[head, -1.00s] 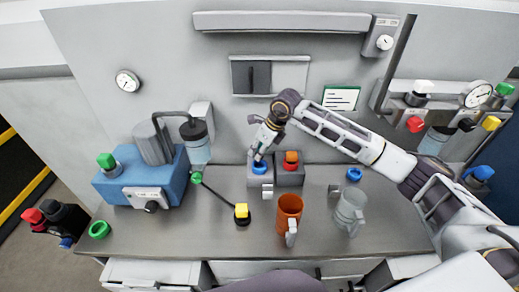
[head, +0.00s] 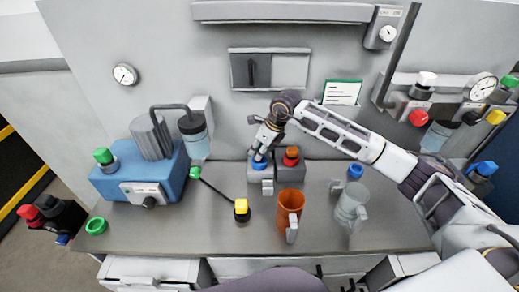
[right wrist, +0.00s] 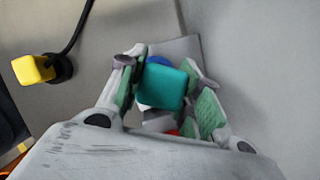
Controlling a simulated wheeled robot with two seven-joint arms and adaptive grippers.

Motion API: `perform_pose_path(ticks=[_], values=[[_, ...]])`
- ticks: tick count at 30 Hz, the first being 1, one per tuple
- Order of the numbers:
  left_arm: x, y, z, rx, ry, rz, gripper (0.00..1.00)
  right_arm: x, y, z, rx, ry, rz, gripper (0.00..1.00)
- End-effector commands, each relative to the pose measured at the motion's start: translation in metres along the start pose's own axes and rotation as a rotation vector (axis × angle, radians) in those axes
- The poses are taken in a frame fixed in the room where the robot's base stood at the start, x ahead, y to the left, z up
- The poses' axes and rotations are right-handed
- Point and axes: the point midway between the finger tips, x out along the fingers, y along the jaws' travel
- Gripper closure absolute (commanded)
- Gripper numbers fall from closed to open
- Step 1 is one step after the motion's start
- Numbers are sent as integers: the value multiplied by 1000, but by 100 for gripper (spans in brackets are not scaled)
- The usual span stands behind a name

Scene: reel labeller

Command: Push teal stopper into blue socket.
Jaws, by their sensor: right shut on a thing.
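The teal stopper (right wrist: 162,87) is a rounded block between the fingers of my right gripper (right wrist: 160,88) in the right wrist view. The gripper is shut on it. The blue socket (head: 259,165) sits on a grey block at the back of the bench in the head view, directly under the right gripper (head: 258,155). A bit of its blue shows behind the stopper in the right wrist view (right wrist: 158,61). The stopper is at or just over the socket; I cannot tell whether it has entered. My left gripper is not in view.
A red-orange socket (head: 291,157) stands on a block right beside the blue one. An orange mug (head: 289,208), a clear mug (head: 350,204) and a yellow-topped button (head: 241,209) stand in front. A blue machine (head: 140,180) is at the left. The bench's front left is mostly clear.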

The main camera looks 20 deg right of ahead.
Motion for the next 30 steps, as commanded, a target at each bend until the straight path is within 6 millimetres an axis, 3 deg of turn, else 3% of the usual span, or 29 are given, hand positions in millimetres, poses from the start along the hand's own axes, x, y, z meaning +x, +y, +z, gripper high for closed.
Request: perform_pose_path(ticks=[30], values=[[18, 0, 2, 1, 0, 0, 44, 20, 0, -8, 0, 0, 0, 89]])
